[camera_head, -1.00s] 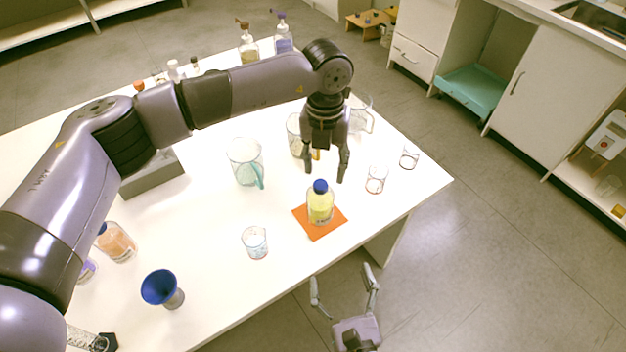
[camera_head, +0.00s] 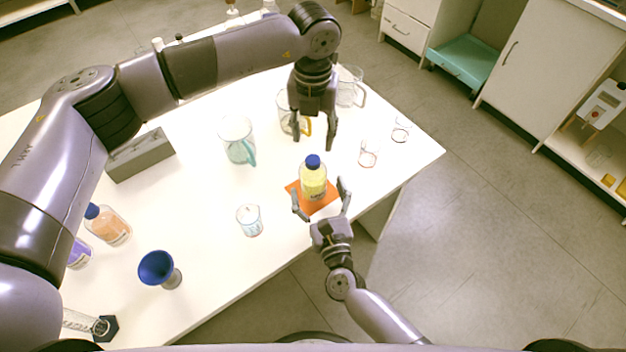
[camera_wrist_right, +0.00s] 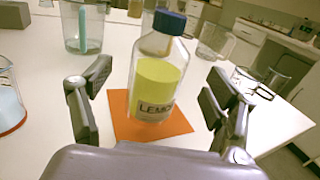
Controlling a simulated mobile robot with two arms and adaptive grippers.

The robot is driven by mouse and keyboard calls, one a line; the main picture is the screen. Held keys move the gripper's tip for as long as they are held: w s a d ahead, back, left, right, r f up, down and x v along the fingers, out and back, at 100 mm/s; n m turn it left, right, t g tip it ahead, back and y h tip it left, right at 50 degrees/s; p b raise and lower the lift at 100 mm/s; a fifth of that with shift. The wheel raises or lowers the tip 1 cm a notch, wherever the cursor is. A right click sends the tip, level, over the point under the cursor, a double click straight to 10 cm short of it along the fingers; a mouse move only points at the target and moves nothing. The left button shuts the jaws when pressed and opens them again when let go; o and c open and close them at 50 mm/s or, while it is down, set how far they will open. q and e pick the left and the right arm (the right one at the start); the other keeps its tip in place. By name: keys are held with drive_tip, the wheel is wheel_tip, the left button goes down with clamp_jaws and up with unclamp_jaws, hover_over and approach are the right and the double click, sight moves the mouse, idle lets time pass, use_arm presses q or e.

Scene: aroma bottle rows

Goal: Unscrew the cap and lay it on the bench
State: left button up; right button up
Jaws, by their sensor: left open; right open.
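A clear bottle of yellow liquid (camera_head: 313,184) stands upright on an orange mat (camera_head: 292,188) near the bench's front edge. Its blue cap (camera_head: 313,161) is on its neck. In the right wrist view the bottle (camera_wrist_right: 157,85) shows a partly readable label, and its cap (camera_wrist_right: 169,21) is at the top. My right gripper (camera_head: 321,199) is open, its fingers on either side of the bottle from the front, apart from it. My left gripper (camera_head: 313,146) is open, pointing down above and behind the cap, not touching it.
On the white bench (camera_head: 210,190), a small beaker (camera_head: 249,220) stands left of the bottle and a jug (camera_head: 237,140) behind. Small glasses (camera_head: 368,153) stand to the right. A blue funnel (camera_head: 157,268) and an orange bottle (camera_head: 107,225) are at left.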

sight(316, 185)
use_arm(q)
drive_tip(key=shift+w+f, duration=0.1)
use_arm(e)
drive_tip(key=shift+x, duration=1.55)
drive_tip(key=shift+d, duration=0.1)
